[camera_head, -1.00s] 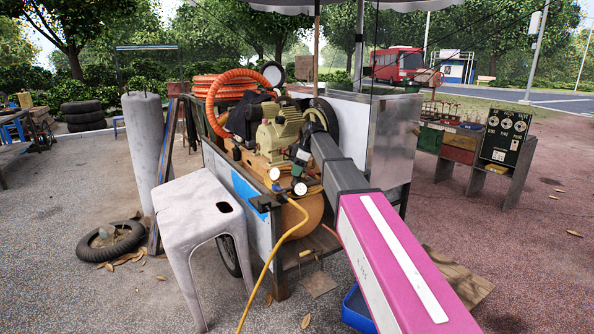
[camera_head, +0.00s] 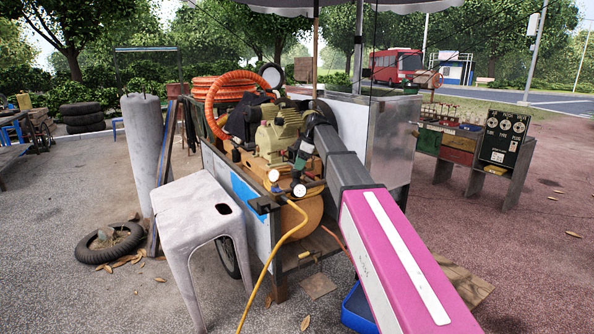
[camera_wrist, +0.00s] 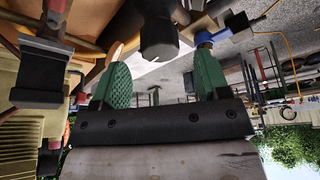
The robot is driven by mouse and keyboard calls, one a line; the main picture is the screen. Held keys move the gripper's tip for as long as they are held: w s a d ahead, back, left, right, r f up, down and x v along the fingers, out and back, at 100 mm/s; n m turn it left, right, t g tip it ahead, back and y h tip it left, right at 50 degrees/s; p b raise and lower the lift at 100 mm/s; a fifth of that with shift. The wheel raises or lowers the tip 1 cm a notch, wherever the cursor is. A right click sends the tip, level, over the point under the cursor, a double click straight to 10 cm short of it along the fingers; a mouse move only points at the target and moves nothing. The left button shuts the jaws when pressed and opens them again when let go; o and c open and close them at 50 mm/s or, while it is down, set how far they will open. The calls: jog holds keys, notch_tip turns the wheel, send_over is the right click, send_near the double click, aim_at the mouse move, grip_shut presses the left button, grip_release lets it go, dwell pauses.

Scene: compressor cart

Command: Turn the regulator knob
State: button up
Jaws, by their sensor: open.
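The regulator knob, a black ribbed cylinder (camera_wrist: 158,38), shows at the top centre of the wrist view. In the head view a small dark shape that appears to be the knob (camera_head: 299,190) sits at the front of the compressor cart, beside a round gauge (camera_head: 273,175). My gripper (camera_wrist: 162,66) has two green textured fingers spread apart with nothing held. In the wrist view the knob lies in line with the gap between them, just beyond the tips; contact does not show. In the head view my gripper (camera_head: 302,158) is small and just above the knob.
A white plastic stool (camera_head: 196,208) stands close left of the cart. In the wrist view a blue-collared fitting (camera_wrist: 207,37) is near the right finger.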

jog(key=v, duration=0.6)
jog(key=shift+r, duration=0.25)
jog(key=shift+d, duration=0.15)
jog(key=s+d+f+m+h, duration=0.1)
jog(key=s+d+f+m, duration=0.2)
jog(key=f, duration=0.4)
jog(key=s+d+f+m, duration=0.2)
jog(key=s+d+f, duration=0.15)
jog(key=f, duration=0.45)
jog(key=s+d+f+m+h, duration=0.1)
jog(key=s+d+f+m, duration=0.3)
jog(key=s+f, duration=0.4)
jog(key=s+d+f+m+h, duration=0.1)
jog(key=s+d+f+m, duration=0.3)
jog(key=s+f, duration=0.4)
jog(key=s+d+f+m+h, duration=0.1)
jog(key=s+d+f+m, duration=0.3)
jog(key=s+f, duration=0.5)
jog(key=shift+s+d+m+h, duration=0.3)
jog(key=shift+s+d, duration=0.1)
jog(key=shift+s, duration=0.75)
